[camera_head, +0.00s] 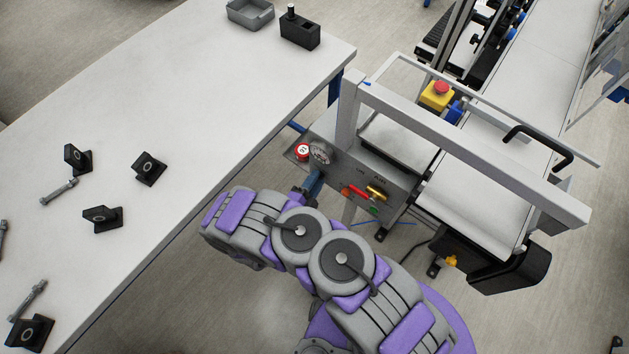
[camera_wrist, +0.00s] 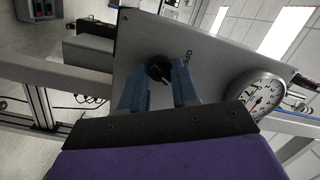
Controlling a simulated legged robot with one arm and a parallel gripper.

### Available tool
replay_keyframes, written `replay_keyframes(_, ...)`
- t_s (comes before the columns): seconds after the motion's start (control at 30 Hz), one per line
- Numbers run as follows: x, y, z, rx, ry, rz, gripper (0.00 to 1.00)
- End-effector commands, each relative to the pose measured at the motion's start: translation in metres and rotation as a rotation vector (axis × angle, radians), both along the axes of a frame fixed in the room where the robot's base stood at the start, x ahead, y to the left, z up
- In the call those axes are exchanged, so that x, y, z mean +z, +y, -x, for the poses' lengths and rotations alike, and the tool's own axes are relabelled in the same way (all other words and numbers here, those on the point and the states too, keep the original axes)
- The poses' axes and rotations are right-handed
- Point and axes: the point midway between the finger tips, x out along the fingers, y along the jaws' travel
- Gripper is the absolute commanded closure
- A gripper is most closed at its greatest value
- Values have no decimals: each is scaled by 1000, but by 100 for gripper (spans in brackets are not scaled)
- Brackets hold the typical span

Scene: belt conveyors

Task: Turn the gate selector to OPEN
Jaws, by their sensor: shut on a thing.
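The gate selector is a small round black knob (camera_wrist: 160,69) on a grey panel (camera_wrist: 215,62) in the wrist view. A partly hidden word that looks like OPEN is printed on the panel to its right. My gripper (camera_wrist: 161,80) has its two blue fingers on either side of the knob and is shut on it. Which way the knob points is hard to tell. In the head view my gripper (camera_head: 314,182) reaches the control panel (camera_head: 345,170) just below the gauge, and the knob is hidden there.
A round pressure gauge (camera_wrist: 258,96) sits right of the fingers. The head view shows a red button (camera_head: 303,151), a red handle (camera_head: 355,192) and a yellow handle (camera_head: 377,192) on the panel. A white table (camera_head: 200,90) stands left; conveyor rails rise right.

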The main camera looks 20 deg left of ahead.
Motion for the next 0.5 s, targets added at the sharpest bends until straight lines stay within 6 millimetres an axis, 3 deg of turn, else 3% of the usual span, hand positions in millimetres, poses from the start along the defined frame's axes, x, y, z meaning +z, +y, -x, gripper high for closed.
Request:
replay_keyframes(0.1,-1,1,0,4,4,-1,100)
replay_keyframes(0.5,1,1,1,4,36,65,100)
